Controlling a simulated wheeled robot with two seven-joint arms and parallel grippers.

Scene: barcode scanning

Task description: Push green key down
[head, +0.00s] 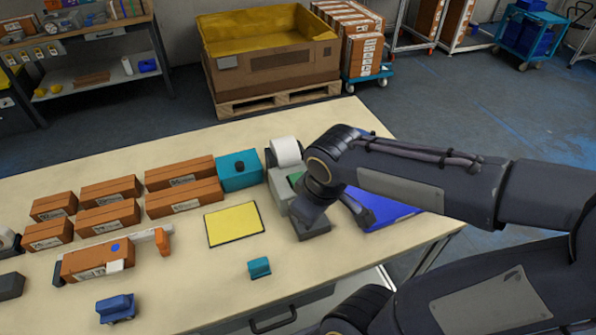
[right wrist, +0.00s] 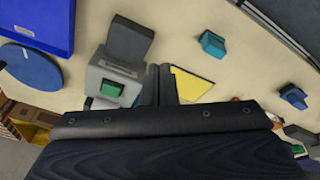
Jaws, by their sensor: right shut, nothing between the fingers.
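The green key (head: 295,178) sits on top of a grey device (head: 279,188) at the right part of the table, partly hidden by my right arm in the head view. In the right wrist view the green key (right wrist: 112,90) shows clearly on the grey device (right wrist: 100,72), with a dark grey block in front. My right gripper (right wrist: 164,72) is shut and empty, with its fingertips beside the device, to the right of the key in that view. Whether they touch the device I cannot tell. My left gripper is not in view.
A yellow pad (head: 234,224) and a small teal object (head: 259,267) lie left of the device. Brown boxes (head: 183,182) stand farther left.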

